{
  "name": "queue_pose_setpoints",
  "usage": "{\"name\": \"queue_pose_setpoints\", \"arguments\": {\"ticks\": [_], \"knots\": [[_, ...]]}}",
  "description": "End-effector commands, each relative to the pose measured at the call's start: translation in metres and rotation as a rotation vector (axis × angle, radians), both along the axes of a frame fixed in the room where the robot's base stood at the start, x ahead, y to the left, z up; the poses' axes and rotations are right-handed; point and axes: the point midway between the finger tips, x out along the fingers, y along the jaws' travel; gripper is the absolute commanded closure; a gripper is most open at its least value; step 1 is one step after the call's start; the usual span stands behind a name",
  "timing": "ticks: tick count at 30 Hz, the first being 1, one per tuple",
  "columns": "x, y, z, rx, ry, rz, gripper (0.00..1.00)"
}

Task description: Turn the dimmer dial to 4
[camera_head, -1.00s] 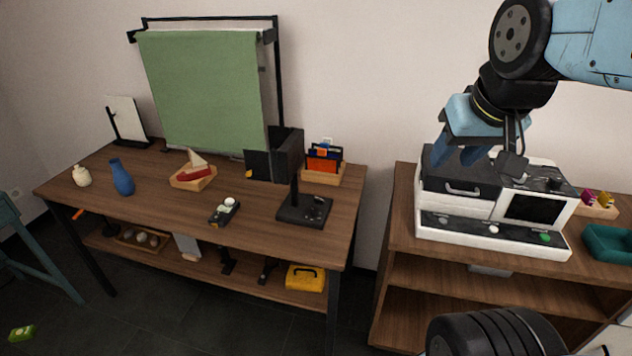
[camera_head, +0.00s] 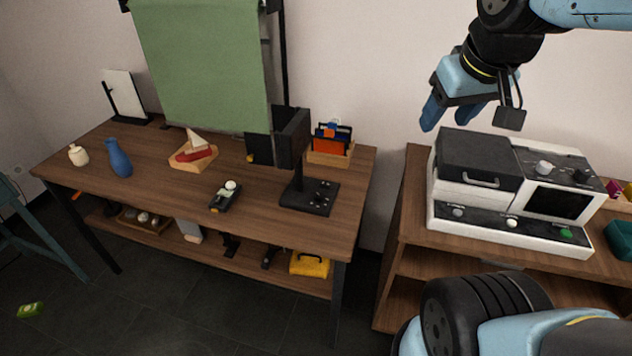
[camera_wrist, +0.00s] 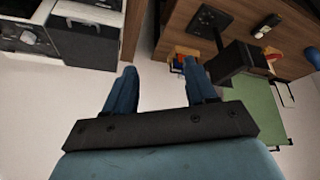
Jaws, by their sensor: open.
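The black-and-white machine (camera_head: 515,190) stands on the right wooden cabinet. It has a light knob (camera_head: 544,167) and a darker knob (camera_head: 583,176) on its top, and a light knob (camera_head: 511,222) and a green button (camera_head: 566,234) along its front panel. A black stand (camera_head: 312,195) with small knobs on its base is on the left table. I cannot tell which knob is the dimmer dial, and no numbers are readable. My gripper (camera_head: 453,118) is open and empty, above and left of the machine, touching nothing. In the wrist view my gripper (camera_wrist: 160,68) shows two separated blue fingers.
The left table (camera_head: 140,205) holds a blue vase (camera_head: 118,158), a wooden boat tray (camera_head: 193,157), a small black device (camera_head: 225,197) and an orange file holder (camera_head: 331,145). A green screen (camera_head: 203,70) stands behind it. A teal bin (camera_head: 620,238) is right of the machine.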

Motion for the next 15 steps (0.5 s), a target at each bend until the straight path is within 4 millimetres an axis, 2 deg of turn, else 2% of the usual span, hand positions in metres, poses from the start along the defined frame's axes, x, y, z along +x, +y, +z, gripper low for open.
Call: {"name": "queue_pose_setpoints", "arguments": {"ticks": [8, 15], "knots": [[0.063, 0.023, -0.019, -0.23, 0.11, 0.465, 0.44], [0.117, 0.051, -0.049, -0.393, 0.194, 0.919, 0.44]]}}
